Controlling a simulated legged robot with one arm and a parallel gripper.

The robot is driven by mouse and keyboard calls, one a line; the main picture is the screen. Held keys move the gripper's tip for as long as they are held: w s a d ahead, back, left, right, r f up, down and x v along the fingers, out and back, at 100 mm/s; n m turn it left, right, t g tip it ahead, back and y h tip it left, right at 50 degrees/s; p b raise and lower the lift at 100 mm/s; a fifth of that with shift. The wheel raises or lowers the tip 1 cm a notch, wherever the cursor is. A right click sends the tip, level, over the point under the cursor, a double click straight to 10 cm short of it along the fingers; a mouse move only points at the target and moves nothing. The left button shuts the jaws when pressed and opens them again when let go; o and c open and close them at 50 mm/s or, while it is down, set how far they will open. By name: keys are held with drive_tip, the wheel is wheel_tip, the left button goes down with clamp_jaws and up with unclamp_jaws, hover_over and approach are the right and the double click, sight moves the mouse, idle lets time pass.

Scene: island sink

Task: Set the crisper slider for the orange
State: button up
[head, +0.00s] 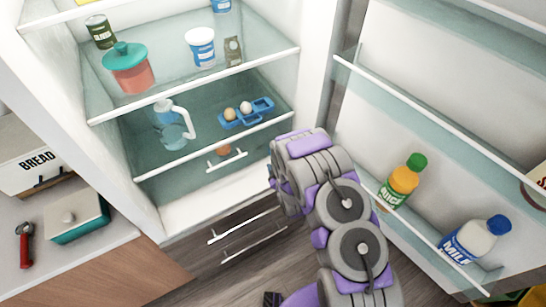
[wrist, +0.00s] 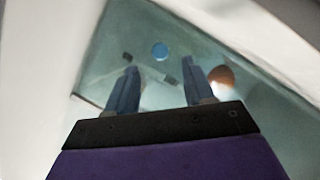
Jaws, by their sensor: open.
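The orange (head: 224,151) shows in the head view low in the fridge, behind the handle (head: 227,159) of what looks like the crisper. A round orange thing, likely the same orange (wrist: 222,76), shows in the wrist view just right of my right finger. My gripper (wrist: 158,76) is open, its two blue-grey fingers apart with nothing clearly held. In the head view my arm reaches to the fridge's lower right and its fingers are hidden. A small blue disc (wrist: 160,51) lies beyond the fingertips. I cannot make out the crisper slider for certain.
Glass shelves above hold a pitcher (head: 173,127), a blue egg tray (head: 246,112), a teal-lidded container (head: 129,68) and a white tub (head: 201,47). The open fridge door on the right holds a juice bottle (head: 403,181) and a milk bottle (head: 474,241).

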sight(270, 154)
drive_tip(key=x, duration=0.4)
drive_tip(key=shift+a+f, duration=0.1)
drive_tip(key=shift+a, duration=0.25)
drive_tip(key=shift+w+d+f+b, duration=0.1)
drive_tip(key=shift+w+b, duration=0.1)
drive_tip(key=shift+w, duration=0.15)
drive_tip(key=shift+w+d+f+b, duration=0.1)
drive_tip(key=shift+w+b, duration=0.05)
drive_tip(key=shift+w, duration=0.25)
drive_tip(key=shift+a, duration=0.2)
